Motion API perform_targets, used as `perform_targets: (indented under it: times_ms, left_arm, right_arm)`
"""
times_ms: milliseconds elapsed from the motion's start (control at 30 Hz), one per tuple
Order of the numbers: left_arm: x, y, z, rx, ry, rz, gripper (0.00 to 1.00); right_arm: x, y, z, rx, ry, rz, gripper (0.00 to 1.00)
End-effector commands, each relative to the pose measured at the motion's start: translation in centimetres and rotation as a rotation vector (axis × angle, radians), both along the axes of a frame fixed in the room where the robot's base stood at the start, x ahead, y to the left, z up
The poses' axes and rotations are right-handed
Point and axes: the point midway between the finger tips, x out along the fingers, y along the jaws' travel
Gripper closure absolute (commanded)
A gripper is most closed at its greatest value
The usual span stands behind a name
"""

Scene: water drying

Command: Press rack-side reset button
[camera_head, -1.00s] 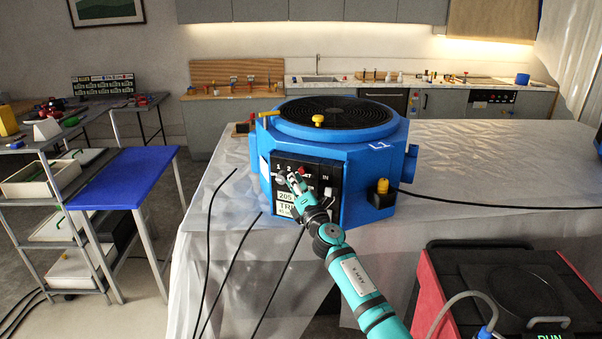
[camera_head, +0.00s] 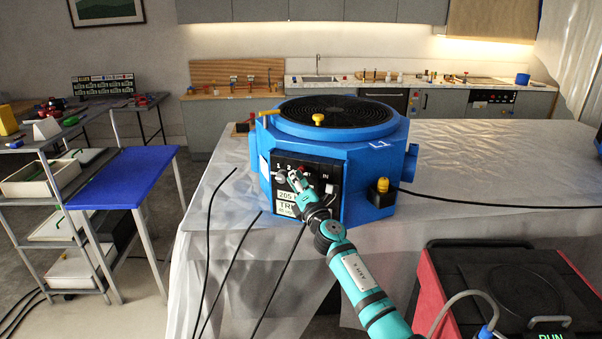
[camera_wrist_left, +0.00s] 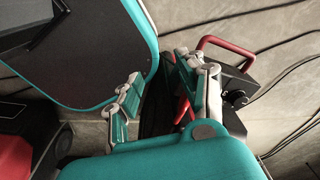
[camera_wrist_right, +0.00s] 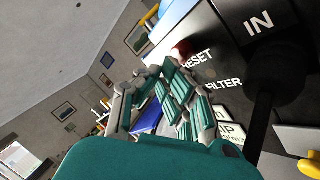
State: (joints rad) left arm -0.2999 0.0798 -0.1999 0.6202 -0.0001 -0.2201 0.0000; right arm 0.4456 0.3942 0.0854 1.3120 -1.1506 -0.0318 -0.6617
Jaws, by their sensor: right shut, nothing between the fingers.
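The blue round-topped dryer unit (camera_head: 352,192) stands on the covered table. Its black front panel (camera_head: 325,172) faces me. The red reset button (camera_head: 304,172) is partly hidden in the head view. In the right wrist view the red button (camera_wrist_right: 183,50) sits above the word RESET. My right gripper (camera_head: 292,177) is shut and empty at the panel, its fingertips just left of and below the button. In the right wrist view its fingertips (camera_wrist_right: 150,76) look apart from the button. My left gripper (camera_wrist_left: 158,66) is open and empty, away from the panel.
A black plug or knob (camera_wrist_right: 275,70) and its cable are close to my right gripper. A yellow-topped black box (camera_head: 381,195) is on the unit's right side. A red-and-black machine (camera_head: 430,290) stands at the lower right. A red handle (camera_wrist_left: 228,43) is near my left gripper.

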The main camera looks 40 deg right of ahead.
Motion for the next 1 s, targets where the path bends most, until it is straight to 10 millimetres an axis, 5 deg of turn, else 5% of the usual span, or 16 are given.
perform_targets:
  times_ms: [1000]
  left_arm:
    - [0.01, -0.02, -0.51, 0.0, 0.0, 0.0, 0.6]
  right_arm:
    - [0.45, -0.69, -0.04, -0.001, 0.001, 0.001, 1.0]
